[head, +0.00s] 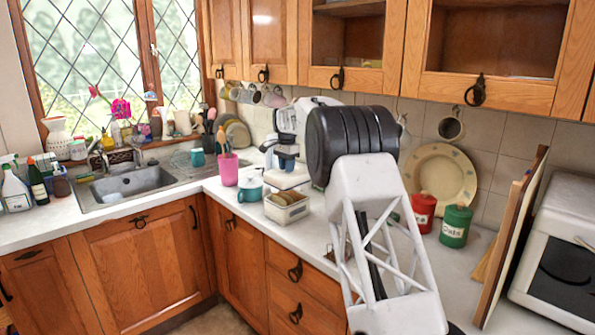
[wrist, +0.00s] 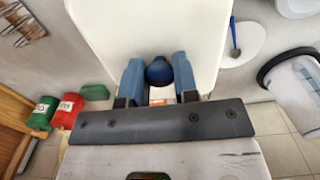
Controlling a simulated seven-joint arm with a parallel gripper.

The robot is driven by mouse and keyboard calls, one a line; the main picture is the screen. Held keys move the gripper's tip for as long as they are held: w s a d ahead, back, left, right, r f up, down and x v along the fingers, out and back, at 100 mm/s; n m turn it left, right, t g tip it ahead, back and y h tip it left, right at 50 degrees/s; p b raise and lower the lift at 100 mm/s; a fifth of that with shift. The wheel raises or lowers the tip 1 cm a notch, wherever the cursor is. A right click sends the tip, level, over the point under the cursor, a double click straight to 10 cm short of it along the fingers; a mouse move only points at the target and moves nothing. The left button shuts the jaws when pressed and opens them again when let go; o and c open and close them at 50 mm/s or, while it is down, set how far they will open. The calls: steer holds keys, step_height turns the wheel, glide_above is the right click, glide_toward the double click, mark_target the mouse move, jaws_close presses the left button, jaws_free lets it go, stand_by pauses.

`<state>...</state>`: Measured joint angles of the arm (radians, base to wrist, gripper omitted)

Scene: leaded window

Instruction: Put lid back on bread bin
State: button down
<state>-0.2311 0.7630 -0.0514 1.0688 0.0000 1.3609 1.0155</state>
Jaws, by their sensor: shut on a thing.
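A white lid (wrist: 110,35) with rounded corners fills the upper middle of the wrist view. A dark blue round knob (wrist: 158,72) stands on it. My gripper (wrist: 159,82) has its two blue fingers on either side of the knob and is shut on it. In the head view my arm hides the gripper and the lid. An open white bin (head: 290,216) with brown bread-like pieces inside stands on the counter, left of my arm. I cannot make out the bin in the wrist view.
A teal pot (head: 250,186) and pink utensil cup (head: 228,170) stand left of the bin. A white coffee machine (head: 287,178) is behind it. Red (head: 424,210) and green (head: 456,226) canisters stand right of my arm. Cupboards (head: 500,50) hang above.

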steer(key=shift+f, duration=0.15)
stand_by(0.4)
steer(key=shift+f, duration=3.05)
steer(key=shift+f, duration=0.2)
stand_by(0.5)
steer(key=shift+c, duration=1.6)
jaws_free()
steer(key=shift+r, duration=0.2)
steer(key=shift+r, duration=3.3)
